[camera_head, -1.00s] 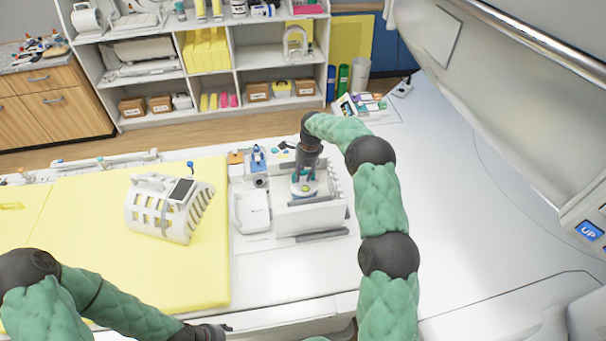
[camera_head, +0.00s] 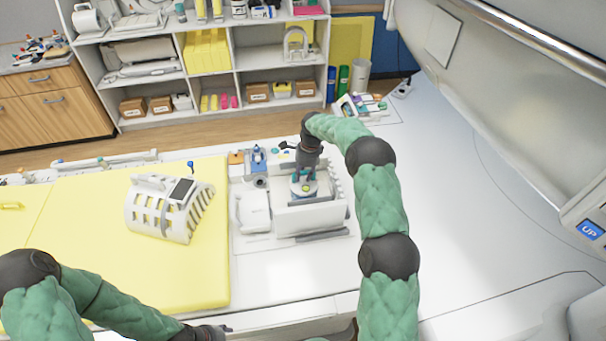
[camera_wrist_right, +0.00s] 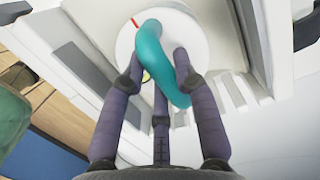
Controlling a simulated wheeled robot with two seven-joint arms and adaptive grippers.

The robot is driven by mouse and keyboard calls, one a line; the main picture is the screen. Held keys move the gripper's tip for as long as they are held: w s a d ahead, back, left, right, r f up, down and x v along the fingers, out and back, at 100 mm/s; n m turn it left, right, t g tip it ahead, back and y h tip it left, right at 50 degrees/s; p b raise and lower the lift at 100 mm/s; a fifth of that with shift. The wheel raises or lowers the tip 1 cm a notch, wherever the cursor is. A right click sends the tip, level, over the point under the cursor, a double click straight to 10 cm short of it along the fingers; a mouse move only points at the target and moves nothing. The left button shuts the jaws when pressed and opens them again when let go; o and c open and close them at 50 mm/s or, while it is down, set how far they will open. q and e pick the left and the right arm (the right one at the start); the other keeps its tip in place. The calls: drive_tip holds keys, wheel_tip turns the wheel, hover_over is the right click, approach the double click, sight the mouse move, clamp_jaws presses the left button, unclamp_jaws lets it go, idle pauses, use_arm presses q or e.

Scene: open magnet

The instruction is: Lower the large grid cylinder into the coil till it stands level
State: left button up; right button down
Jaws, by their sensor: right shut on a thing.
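The large grid cylinder (camera_head: 303,197) has a white round top, a bluish side and a teal handle. It is upright, or nearly so, in the open white coil (camera_head: 312,221). The coil's front wall hides its lower part, so I cannot tell whether it touches the bottom. My right gripper (camera_head: 303,174) is above it, shut on the teal handle. The wrist view shows the fingers (camera_wrist_right: 158,75) around the handle (camera_wrist_right: 167,60) over the white top (camera_wrist_right: 128,42), which has a red mark. My left gripper (camera_head: 215,332) is at the bottom edge, its fingers unclear.
A white slotted frame (camera_head: 165,210) stands on the yellow mat (camera_head: 90,265). A white tray-like part (camera_head: 252,212) lies left of the coil. Small items, including a blue bottle (camera_head: 258,158), stand behind. The scanner housing (camera_head: 510,90) is at the right. White surface right of my right arm is clear.

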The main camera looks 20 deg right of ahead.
drive_tip(key=c, duration=0.9)
unclamp_jaws()
drive_tip(key=shift+s+a+f, duration=0.1)
drive_tip(key=shift+s+f, duration=0.2)
drive_tip(key=shift+f, duration=0.3)
drive_tip(key=shift+w+r, duration=0.1)
drive_tip(key=shift+w, duration=0.05)
drive_tip(key=r, duration=0.4)
drive_tip(key=d+r, duration=0.1)
drive_tip(key=r, duration=0.3)
drive_tip(key=d+r, duration=0.1)
drive_tip(key=r, duration=0.3)
drive_tip(key=shift+s, duration=0.2)
